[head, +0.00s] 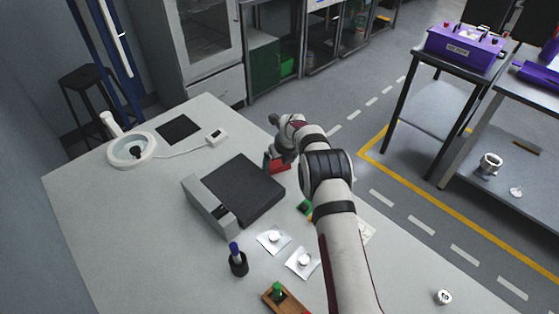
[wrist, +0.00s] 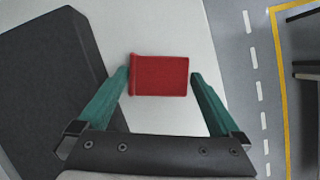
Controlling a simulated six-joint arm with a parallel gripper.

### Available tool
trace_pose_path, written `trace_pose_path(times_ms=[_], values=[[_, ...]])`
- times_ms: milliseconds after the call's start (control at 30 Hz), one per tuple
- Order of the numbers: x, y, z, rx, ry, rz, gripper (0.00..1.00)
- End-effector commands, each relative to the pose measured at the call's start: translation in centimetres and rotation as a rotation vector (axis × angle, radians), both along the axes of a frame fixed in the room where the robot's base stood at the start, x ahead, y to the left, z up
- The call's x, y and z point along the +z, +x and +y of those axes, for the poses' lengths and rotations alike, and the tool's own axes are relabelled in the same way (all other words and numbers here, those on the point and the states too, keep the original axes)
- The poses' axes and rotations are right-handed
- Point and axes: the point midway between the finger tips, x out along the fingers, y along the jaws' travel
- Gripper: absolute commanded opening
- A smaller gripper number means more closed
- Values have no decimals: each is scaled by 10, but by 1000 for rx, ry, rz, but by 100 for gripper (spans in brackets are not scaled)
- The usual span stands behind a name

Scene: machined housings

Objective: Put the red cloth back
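The red cloth (wrist: 160,76) lies on the white table between my gripper's two green fingers in the wrist view. It looks folded into a flat rectangle, with a thicker left edge. My gripper (wrist: 160,82) is open, with one finger at the cloth's left edge and the other just beyond its right edge. In the head view the red cloth (head: 280,166) shows beside the right far corner of the black pad, and my gripper (head: 270,160) is down close to it. My arm partly hides the area around it.
A dark pad (head: 240,187) with a grey block along its left side lies left of the cloth. White packets (head: 273,238), a dark holder (head: 238,262) and a wooden tray (head: 270,301) stand nearer. A ring lamp (head: 131,150) is far left. The table's right edge is close to the cloth.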

Motion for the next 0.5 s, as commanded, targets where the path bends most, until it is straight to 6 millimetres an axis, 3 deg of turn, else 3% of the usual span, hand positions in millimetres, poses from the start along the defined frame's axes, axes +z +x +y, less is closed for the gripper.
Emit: trace_pose_path(times_ms=[167, 500], values=[[15, -4, -2, 0, 0, -1, 100], [91, -34, -14, 0, 0, -2, 100]])
